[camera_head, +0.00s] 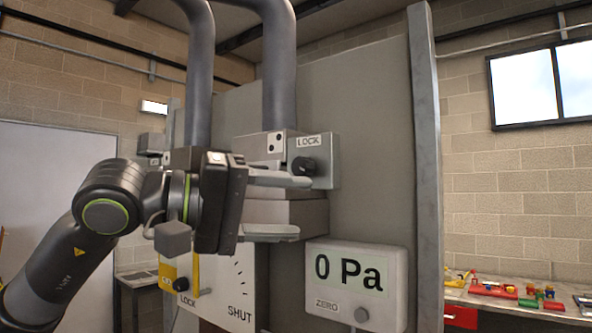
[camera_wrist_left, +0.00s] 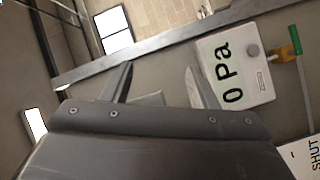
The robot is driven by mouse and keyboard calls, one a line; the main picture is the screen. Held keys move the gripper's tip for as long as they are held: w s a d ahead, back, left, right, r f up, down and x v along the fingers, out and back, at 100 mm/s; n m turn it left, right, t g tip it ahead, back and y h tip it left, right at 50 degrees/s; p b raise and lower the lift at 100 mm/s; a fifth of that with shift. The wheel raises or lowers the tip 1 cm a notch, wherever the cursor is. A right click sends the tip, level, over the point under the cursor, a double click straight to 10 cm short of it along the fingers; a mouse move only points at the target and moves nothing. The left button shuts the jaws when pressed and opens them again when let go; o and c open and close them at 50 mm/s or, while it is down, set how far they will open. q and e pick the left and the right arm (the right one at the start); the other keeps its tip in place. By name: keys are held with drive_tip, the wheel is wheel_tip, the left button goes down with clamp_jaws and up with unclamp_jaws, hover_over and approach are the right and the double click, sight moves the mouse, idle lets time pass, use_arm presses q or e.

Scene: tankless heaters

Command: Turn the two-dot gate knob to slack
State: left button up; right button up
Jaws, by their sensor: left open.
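A grey box with a two-dot plate (camera_head: 276,143) is mounted at the foot of the right grey pipe. On its right part is a black round knob (camera_head: 304,166) below a LOCK label (camera_head: 308,141). My left gripper (camera_head: 304,207) is open and empty, its two fingers pointing right. The upper finger is just below the knob in the picture; I cannot tell whether it touches the box. In the left wrist view the open fingers (camera_wrist_left: 160,66) show with nothing between them, and the knob is not discernible. My right gripper is not in view.
A gauge (camera_head: 352,284) reading 0 Pa, with a ZERO button, hangs below right. A yellow lever (camera_head: 196,272) and another black knob (camera_head: 181,284) are low left, by a SHUT dial. A metal post (camera_head: 425,160) stands right. A bench (camera_head: 520,306) holds colourful items.

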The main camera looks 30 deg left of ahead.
use_arm(q)
drive_tip(key=s+a+r+n+t+y, duration=0.1)
drive_tip(key=s+a+r+t+y, duration=0.3)
drive_tip(key=s+a+r+y, duration=0.4)
drive_tip(key=h+p, duration=0.1)
drive_tip(key=p, duration=0.8)
approach(298, 168)
drive_tip(key=w, duration=0.5)
drive_tip(key=w+d, duration=0.1)
drive_tip(key=w, duration=0.2)
drive_tip(key=shift+d+r, duration=0.1)
drive_tip(key=shift+r, duration=0.25)
drive_tip(key=shift+w+f, duration=0.15)
drive_tip(key=shift+w, duration=0.45)
drive_tip(key=c, duration=1)
drive_tip(key=shift+o, duration=0.2)
